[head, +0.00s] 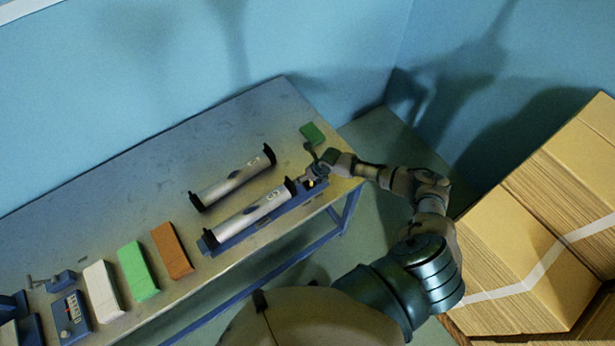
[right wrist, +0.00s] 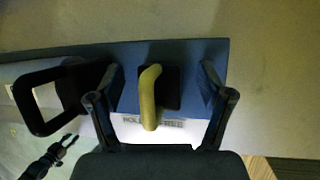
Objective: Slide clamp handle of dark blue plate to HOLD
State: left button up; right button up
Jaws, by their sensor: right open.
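The dark blue plate (head: 292,205) lies along the front right edge of the table, under a silver roll; it also shows in the right wrist view (right wrist: 205,55). Its clamp handle is a yellow bar (right wrist: 150,95) on a black block (right wrist: 172,88). A white label (right wrist: 165,132) beside it is partly covered, its wording hard to read. My right gripper (head: 312,178) is over the plate's right end. In the right wrist view its open fingers (right wrist: 160,100) stand either side of the handle, apart from it. A small dark jaw-like shape (right wrist: 45,158), likely my left gripper, is low left.
A black loop-shaped bracket (right wrist: 35,98) stands left of the handle. A second silver roll (head: 232,182) lies behind. Orange (head: 172,250), green (head: 138,270) and white (head: 103,290) blocks are left. A green pad (head: 312,133) is at the back; cardboard boxes (head: 540,230) are right.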

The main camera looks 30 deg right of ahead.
jog(key=shift+d, duration=0.1)
jog(key=shift+c, duration=0.2)
jog(key=c, duration=1.3)
jog(key=shift+a, duration=0.2)
